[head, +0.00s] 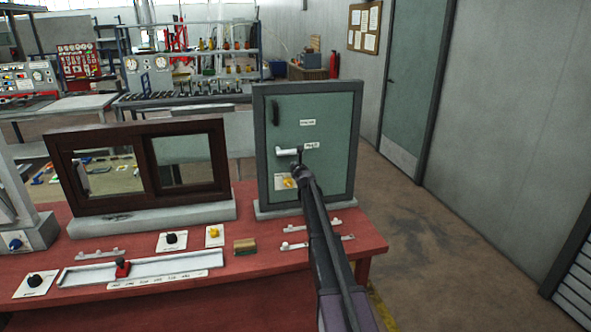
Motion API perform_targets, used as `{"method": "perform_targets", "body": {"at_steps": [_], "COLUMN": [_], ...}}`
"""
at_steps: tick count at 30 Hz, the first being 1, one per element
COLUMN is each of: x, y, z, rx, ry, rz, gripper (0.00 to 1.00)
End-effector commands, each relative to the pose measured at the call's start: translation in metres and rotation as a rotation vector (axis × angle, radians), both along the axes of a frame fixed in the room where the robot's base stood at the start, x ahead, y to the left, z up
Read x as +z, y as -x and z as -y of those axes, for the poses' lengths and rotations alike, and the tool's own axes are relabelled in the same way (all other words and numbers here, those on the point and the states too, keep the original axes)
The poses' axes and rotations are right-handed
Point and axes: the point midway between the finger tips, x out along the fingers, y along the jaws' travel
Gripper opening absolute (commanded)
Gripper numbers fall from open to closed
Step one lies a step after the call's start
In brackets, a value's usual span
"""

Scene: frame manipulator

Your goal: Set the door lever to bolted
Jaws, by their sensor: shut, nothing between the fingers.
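A small green door (330,105) in a dark grey frame stands upright at the right end of the red table. A white door lever (286,151) lies roughly level on its face, pointing left and right. Two small white labels sit on the door, one above the lever and one beside its right end; their words are too blurred to read. My gripper (300,153) is shut and empty, in front of the lever's right end, hiding part of it. I cannot tell whether it touches the lever.
A brown sliding window frame (145,165) stands left of the door. A yellow knob (289,183) sits low on the door. A slider rail (130,271), black knobs and small metal latches lie on the red table (240,290). A wall runs along the right.

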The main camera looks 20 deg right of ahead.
Motion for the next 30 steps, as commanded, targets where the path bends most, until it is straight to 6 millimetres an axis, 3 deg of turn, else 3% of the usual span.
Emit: {"method": "perform_targets", "body": {"at_steps": [3, 12, 30], "x": [0.015, 0.031, 0.033], "y": [0.004, 0.007, 0.008], "z": [0.000, -0.001, 0.000], "rx": [0.000, -0.001, -0.001], "ry": [0.000, 0.000, 0.001], "rz": [0.000, 0.001, 0.001], "gripper": [0.00, 0.00, 0.00]}}
